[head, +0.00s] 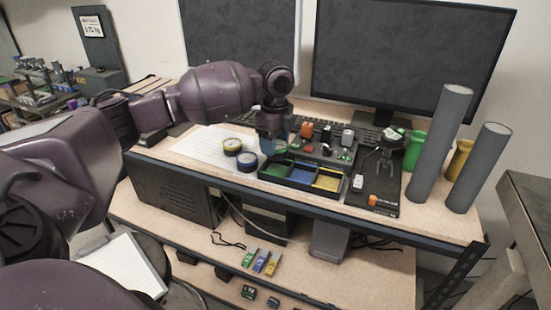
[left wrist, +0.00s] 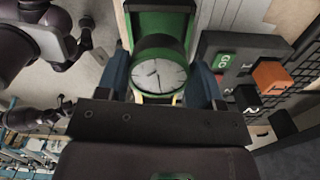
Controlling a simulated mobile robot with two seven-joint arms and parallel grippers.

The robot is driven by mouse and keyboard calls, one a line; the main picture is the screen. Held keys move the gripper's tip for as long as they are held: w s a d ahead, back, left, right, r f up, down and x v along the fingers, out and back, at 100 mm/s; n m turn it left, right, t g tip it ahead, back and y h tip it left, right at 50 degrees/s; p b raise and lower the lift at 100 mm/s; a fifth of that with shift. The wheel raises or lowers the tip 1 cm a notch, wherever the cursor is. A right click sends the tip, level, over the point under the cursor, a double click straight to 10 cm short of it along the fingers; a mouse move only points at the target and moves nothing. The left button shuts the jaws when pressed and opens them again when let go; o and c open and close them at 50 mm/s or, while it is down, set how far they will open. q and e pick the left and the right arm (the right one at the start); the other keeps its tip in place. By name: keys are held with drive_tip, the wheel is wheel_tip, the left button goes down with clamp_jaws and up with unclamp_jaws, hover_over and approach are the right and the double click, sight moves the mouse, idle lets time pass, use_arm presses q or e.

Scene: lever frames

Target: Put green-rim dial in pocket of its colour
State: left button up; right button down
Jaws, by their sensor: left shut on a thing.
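My left gripper (head: 272,146) is shut on the green-rim dial (left wrist: 160,76), which has a white face with dark hands. In the left wrist view the dial sits between the blue fingers, its face toward the camera. In the head view the gripper mostly hides it. A black tray (head: 299,190) has a green pocket (head: 277,170) on the left, a blue pocket (head: 302,176) in the middle and a yellow pocket (head: 328,183) on the right. The gripper is at the green pocket's back edge in the head view. The green pocket (left wrist: 162,6) shows beyond the dial in the wrist view.
A yellow-rim dial (head: 232,146) and a blue-rim dial (head: 247,161) stand left of the tray. A control panel (head: 313,154) with buttons and switches is behind it. Grey cylinders (head: 440,145) stand at the right. A monitor (head: 410,60) is at the back.

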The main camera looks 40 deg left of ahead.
use_arm(q)
wheel_tip(320, 180, down, 5)
drive_tip(key=shift+f+b, duration=0.1)
drive_tip(key=shift+b, duration=0.3)
use_arm(e)
drive_tip(key=shift+w+a+f, duration=0.2)
drive_tip(key=shift+w+a, duration=0.05)
drive_tip(key=shift+w, duration=0.05)
use_arm(q)
drive_tip(key=shift+f, duration=0.1)
drive_tip(key=o, duration=1)
drive_tip(key=shift+o, duration=0.2)
wheel_tip(320, 180, up, 12)
drive_tip(key=shift+f+p, duration=0.2)
drive_tip(key=shift+p, duration=0.7)
drive_tip(key=shift+r, duration=0.35)
use_arm(e)
drive_tip(key=shift+s+d+r, duration=0.2)
drive_tip(key=shift+s+r, duration=0.1)
drive_tip(key=shift+s, duration=0.1)
